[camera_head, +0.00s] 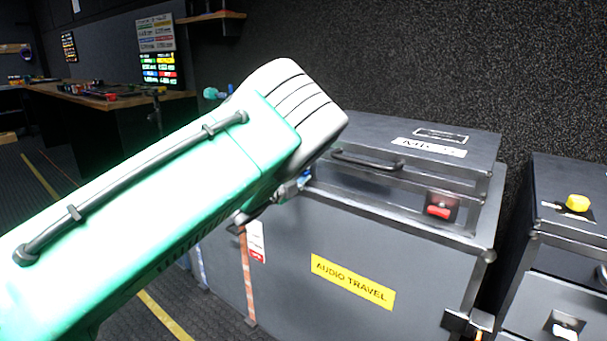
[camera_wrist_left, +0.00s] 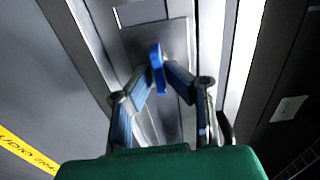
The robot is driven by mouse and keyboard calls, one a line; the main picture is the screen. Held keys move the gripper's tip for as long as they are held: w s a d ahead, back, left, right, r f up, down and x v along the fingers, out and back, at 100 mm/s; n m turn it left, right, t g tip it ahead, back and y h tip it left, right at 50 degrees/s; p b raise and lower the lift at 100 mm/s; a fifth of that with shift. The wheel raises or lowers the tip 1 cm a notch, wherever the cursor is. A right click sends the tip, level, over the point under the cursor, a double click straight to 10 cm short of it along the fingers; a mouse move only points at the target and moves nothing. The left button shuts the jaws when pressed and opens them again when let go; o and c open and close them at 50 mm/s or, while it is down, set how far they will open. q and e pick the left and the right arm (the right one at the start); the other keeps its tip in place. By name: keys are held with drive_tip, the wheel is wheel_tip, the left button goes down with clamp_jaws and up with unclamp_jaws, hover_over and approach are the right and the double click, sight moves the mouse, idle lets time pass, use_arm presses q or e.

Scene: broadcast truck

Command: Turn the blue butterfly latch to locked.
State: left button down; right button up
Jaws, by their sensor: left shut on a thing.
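The blue butterfly latch (camera_wrist_left: 157,60) stands edge-on in a recessed metal plate in the left wrist view. My left gripper (camera_wrist_left: 160,78) has a fingertip on each side of it and is shut on the latch. In the head view my green and white left arm crosses from the lower left and hides most of the latch. Only a small bit of blue (camera_head: 307,173) shows beside the left gripper (camera_head: 292,188), at the front upper edge of the grey flight case (camera_head: 300,245). My right gripper is not in view.
The case has a dark lid handle (camera_head: 367,162), a red latch (camera_head: 438,208) and a yellow "AUDIO TRAVEL" label (camera_head: 352,282). A second case with a yellow knob (camera_head: 577,202) stands close at the right. A wooden desk (camera_head: 95,95) is at the back left.

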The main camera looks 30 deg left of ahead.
use_arm(q)
drive_tip(key=shift+w+r+m, duration=0.2)
drive_tip(key=shift+r+m, duration=0.2)
drive_tip(key=c, duration=1.7)
unclamp_jaws()
drive_tip(key=shift+w+f, duration=0.15)
drive_tip(key=shift+w+a+f, duration=0.1)
drive_tip(key=shift+f, duration=0.15)
drive_tip(key=shift+s, duration=0.25)
drive_tip(key=s, duration=0.7)
drive_tip(key=s+a, duration=0.1)
drive_tip(key=s, duration=0.3)
drive_tip(key=shift+s+f, duration=0.1)
drive_tip(key=shift+s, duration=0.25)
